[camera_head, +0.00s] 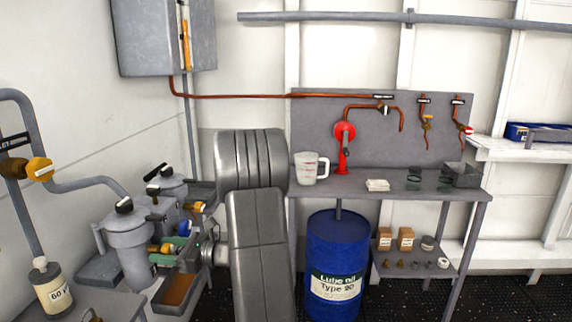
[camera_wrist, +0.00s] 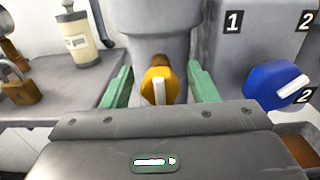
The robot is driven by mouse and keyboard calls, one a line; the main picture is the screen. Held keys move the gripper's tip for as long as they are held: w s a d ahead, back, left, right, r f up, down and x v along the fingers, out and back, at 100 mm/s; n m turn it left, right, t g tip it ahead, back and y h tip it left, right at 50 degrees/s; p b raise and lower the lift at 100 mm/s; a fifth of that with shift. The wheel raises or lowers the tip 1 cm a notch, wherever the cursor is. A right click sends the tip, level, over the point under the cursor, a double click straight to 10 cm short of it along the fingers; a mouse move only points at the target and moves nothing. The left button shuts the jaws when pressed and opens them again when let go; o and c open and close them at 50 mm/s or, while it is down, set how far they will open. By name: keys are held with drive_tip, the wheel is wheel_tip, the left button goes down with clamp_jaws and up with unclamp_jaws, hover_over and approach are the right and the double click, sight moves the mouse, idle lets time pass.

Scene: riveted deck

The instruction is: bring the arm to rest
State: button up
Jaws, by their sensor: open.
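My gripper (camera_wrist: 161,78) has green fingers set wide apart in the wrist view. A yellow valve knob (camera_wrist: 158,86) with a white bar shows between them, with a gap on each side; nothing is held. In the head view my gripper (camera_head: 168,251) is low at the left, beside the grey filter housings (camera_head: 128,240). My own arm hides part of the area right of the housings.
A blue knob (camera_wrist: 275,84) sits close right of my gripper. A labelled bottle (camera_head: 52,290) stands at left. A drip tray (camera_head: 176,292) lies below the housings. The workbench (camera_head: 432,196) and blue drum (camera_head: 337,255) stand at right, with open floor beyond.

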drive_tip(key=shift+m+p, duration=0.6)
drive_tip(key=shift+m, duration=0.2)
